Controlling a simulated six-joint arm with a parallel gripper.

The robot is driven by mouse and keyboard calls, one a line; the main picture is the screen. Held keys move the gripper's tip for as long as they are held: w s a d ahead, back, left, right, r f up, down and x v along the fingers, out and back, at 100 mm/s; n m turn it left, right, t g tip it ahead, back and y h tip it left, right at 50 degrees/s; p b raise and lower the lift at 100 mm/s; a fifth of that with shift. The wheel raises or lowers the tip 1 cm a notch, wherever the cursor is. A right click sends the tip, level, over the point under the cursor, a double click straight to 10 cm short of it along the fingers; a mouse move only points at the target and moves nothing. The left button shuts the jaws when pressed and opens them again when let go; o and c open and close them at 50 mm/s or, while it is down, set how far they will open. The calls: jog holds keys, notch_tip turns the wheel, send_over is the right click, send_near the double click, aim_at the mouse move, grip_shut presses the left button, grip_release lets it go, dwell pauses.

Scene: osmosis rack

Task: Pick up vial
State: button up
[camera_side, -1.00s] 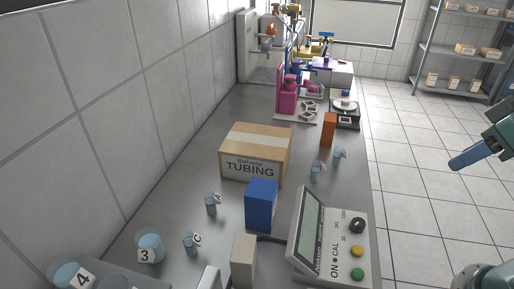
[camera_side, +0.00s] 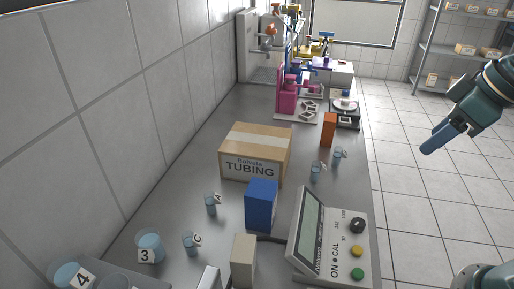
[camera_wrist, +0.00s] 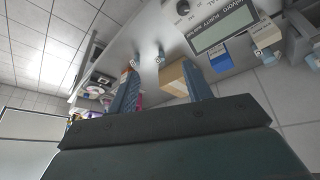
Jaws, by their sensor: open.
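Small clear vials with blue liquid and letter tags stand on the grey bench. Vial A (camera_side: 211,204) and vial C (camera_side: 190,243) are at the left. Two more, a nearer vial (camera_side: 316,172) and a farther vial (camera_side: 337,158), stand near the right edge; their tags are too small to read. Two small vials also show beyond my fingers in the wrist view (camera_wrist: 159,58). My gripper (camera_side: 430,147) hangs over the floor right of the bench, apart from every vial. In the wrist view its two fingers (camera_wrist: 158,69) are spread with nothing held between them.
A cardboard tubing box (camera_side: 254,155), a blue box (camera_side: 261,206), an orange box (camera_side: 328,130) and a beige block (camera_side: 243,260) stand on the bench. A meter (camera_side: 335,240) fills the front right. Beaker 3 (camera_side: 150,245) and beaker 4 (camera_side: 68,272) are at front left.

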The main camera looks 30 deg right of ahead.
jog(key=w+f+n+g+y, duration=0.25)
jog(key=w+n, duration=0.35)
jog(key=w, duration=0.7)
jog(key=n+y, duration=0.1)
jog(key=n, duration=0.4)
send_near(317, 163)
jog(key=shift+g, duration=0.25)
jog(key=shift+w+x, duration=0.2)
jog(key=shift+x, duration=3.45)
jog(key=shift+x, duration=2.55)
jog(key=c, duration=1.1)
